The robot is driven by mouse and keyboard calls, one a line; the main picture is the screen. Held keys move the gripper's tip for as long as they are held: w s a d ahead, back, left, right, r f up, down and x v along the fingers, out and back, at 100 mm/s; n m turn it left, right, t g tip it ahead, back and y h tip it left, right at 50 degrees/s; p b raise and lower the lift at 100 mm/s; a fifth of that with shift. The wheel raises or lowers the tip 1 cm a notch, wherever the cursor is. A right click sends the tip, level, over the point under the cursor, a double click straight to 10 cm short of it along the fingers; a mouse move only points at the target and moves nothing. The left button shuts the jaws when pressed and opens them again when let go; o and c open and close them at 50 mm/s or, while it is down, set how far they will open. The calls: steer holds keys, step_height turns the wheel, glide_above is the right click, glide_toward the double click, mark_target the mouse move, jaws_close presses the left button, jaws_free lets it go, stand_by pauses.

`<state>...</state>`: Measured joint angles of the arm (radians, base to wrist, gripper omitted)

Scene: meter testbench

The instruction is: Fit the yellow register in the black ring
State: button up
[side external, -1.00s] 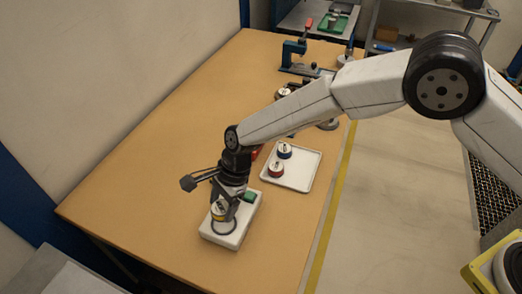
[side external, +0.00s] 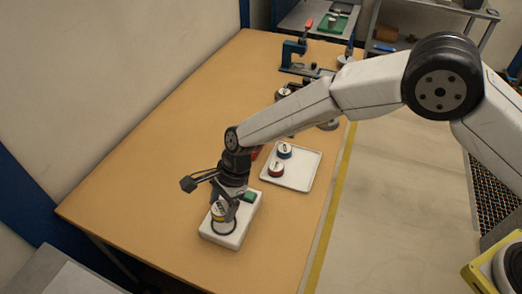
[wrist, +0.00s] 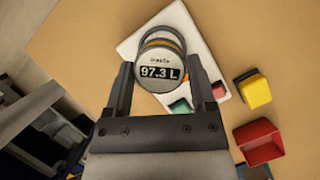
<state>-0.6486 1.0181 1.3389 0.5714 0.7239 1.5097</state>
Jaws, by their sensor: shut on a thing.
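The yellow register (side external: 219,211) is a short round meter with a white face and a yellow band. Its face reads 97.3 L in the wrist view (wrist: 158,70). My gripper (wrist: 159,75) is shut on it, one finger on each side. The black ring (side external: 223,228) is on the white base (side external: 236,236), at its near left end. The register is over the ring, slightly tilted in the side view. In the wrist view part of the ring (wrist: 168,31) shows past the register. The register's underside is hidden, so I cannot tell whether it touches the ring.
A green block (side external: 249,196) is on the base's far end. Behind it a white tray (side external: 296,182) holds a red register (side external: 276,170) and a blue register (side external: 284,150). In the wrist view, yellow (wrist: 253,90) and red bins (wrist: 259,143) stand right. The table's left is clear.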

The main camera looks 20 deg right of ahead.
steer(key=shift+f, duration=2.25)
stand_by(2.6)
steer(key=o, duration=1.2)
steer(key=shift+r, duration=0.15)
steer(key=shift+r, duration=3.35)
steer(key=shift+d, duration=0.1)
